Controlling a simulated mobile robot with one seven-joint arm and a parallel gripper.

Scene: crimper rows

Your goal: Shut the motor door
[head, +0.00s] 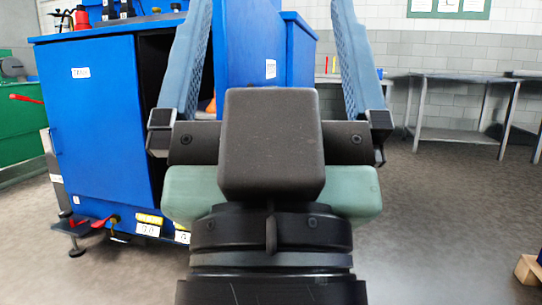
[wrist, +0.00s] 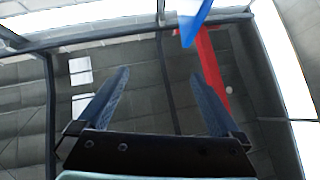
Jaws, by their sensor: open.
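A blue machine cabinet (head: 300,55) stands at the left and behind my gripper in the head view. A large blue panel with a white label (head: 92,105) forms its left front and looks like the motor door. A dark opening (head: 152,85) runs along the right of this panel, partly hidden by my left finger. My gripper (head: 272,20) is open and empty, with both fingers pointing up in front of the cabinet. In the wrist view my gripper (wrist: 160,76) is also open with nothing between the fingers. A blue edge (wrist: 194,22) hangs beyond it there.
Yellow-tagged fittings and a red handle (head: 104,221) sit low on the cabinet. A green machine (head: 24,120) stands at far left. A grey metal table (head: 462,85) stands against the back wall. The floor (head: 440,220) at right is mostly clear, with a wooden pallet corner (head: 528,270).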

